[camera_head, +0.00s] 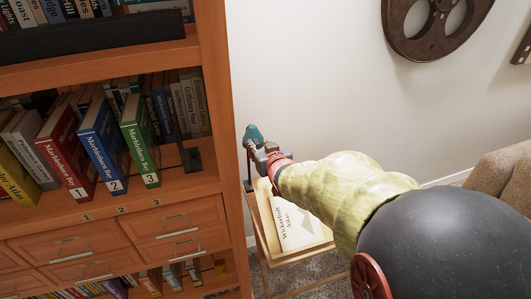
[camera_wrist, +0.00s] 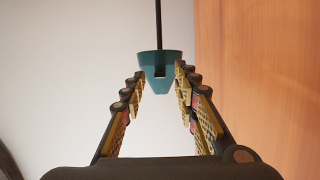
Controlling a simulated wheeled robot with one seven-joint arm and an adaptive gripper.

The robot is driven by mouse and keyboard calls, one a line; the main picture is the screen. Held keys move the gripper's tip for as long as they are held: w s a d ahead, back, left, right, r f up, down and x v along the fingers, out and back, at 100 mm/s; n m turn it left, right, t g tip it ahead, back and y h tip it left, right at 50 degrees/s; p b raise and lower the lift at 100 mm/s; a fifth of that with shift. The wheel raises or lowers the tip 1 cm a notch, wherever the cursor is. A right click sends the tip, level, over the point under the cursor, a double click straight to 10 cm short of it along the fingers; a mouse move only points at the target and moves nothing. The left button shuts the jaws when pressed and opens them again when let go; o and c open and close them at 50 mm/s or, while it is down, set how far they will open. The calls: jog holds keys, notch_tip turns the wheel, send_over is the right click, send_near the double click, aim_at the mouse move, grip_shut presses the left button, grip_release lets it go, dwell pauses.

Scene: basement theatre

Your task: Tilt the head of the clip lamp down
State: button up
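The clip lamp's teal head (camera_head: 254,135) stands beside the bookcase, above a small side table. In the wrist view the teal lamp head (camera_wrist: 160,60) sits at the far end between my fingertips, with a thin dark stem (camera_wrist: 158,22) running up from it. My gripper (camera_head: 258,157) reaches to just below and beside the head; in the wrist view it (camera_wrist: 160,78) has its fingers spread, one on each side of the head. I cannot tell whether the tips touch it. The lamp's clip is not clearly visible.
The wooden bookcase (camera_head: 217,130) stands close on the left of my gripper. A book (camera_head: 300,222) lies on the side table (camera_head: 265,225) below my arm. A brown armchair (camera_head: 505,178) is at the right, and a film reel (camera_head: 428,45) hangs on the white wall.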

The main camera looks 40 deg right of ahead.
jog(key=v, duration=1)
jog(key=shift+s, duration=0.2)
jog(key=shift+a, duration=0.1)
jog(key=s+d+f+g, duration=0.1)
jog(key=s+f+g, duration=0.5)
jog(key=s, duration=0.3)
jog(key=s+a+r+n+y+p, duration=0.1)
jog(key=a+r, duration=0.1)
jog(key=a, duration=0.5)
jog(key=s+a+r+n+y+p, duration=0.1)
jog(key=a+r+n+y, duration=0.1)
jog(key=a, duration=0.6)
jog(key=s+a+r+n+g+y+p, duration=0.1)
jog(key=s+a+r+y, duration=0.1)
jog(key=a+r, duration=0.2)
jog(key=a, duration=0.3)
jog(key=shift+a+n+p, duration=0.25)
jog(key=shift+n+p, duration=0.05)
jog(key=shift+s+d, duration=0.1)
jog(key=shift+d, duration=0.05)
